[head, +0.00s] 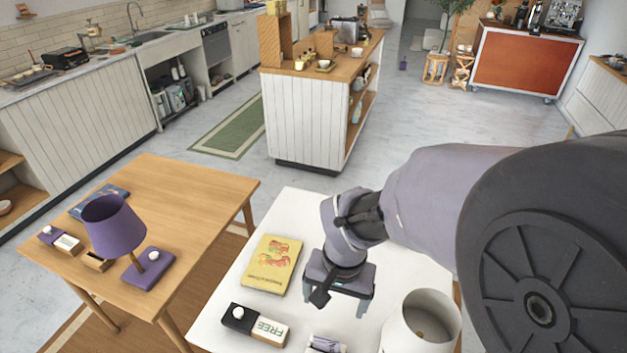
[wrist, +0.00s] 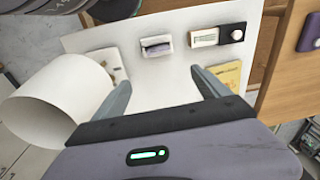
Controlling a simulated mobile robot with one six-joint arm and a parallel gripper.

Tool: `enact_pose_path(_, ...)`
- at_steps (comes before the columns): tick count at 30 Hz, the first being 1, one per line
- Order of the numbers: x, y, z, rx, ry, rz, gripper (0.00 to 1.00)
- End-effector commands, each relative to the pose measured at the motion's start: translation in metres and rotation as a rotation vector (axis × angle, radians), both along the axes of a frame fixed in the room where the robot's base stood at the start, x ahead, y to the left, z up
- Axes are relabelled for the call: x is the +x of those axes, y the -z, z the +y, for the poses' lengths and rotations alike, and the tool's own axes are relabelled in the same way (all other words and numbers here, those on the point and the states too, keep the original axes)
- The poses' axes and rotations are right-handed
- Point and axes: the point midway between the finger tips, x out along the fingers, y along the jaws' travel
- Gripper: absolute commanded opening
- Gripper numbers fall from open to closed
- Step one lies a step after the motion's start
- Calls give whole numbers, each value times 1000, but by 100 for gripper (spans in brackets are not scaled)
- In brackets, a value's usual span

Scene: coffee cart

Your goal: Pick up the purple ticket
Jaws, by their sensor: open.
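A small purple piece, which looks like the ticket (head: 328,342), sits in a small white holder on the white table (head: 300,205), cut off by the bottom edge of the head view. In the wrist view the purple ticket (wrist: 158,49) shows in the white holder (wrist: 147,41), beyond my fingertips. My gripper (head: 340,300) is open and empty above the white table, behind the holder in the head view. In the wrist view my gripper (wrist: 160,77) has its fingers spread, with bare tabletop between them.
A white cylindrical shade (head: 420,322) stands close right of my gripper. A black-based block marked FREE (head: 268,332) and a yellow book (head: 272,263) lie to the left. A wooden table (head: 165,190) with a purple lamp (head: 113,226) stands further left.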

Motion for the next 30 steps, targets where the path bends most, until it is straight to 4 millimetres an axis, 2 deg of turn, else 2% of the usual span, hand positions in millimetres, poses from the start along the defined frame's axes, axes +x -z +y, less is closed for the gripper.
enact_pose_path(3, 4, 30, 12, -32, -22, 60, 85)
enact_pose_path(11, 5, 58, 16, -45, -28, 78, 85)
enact_pose_path(18, 4, 133, 15, -46, -28, 80, 85)
enact_pose_path(21, 4, 155, 15, -46, -29, 79, 85)
enact_pose_path(28, 5, 176, 14, -44, -27, 76, 85)
enact_pose_path(30, 4, 189, 11, -44, -26, 76, 85)
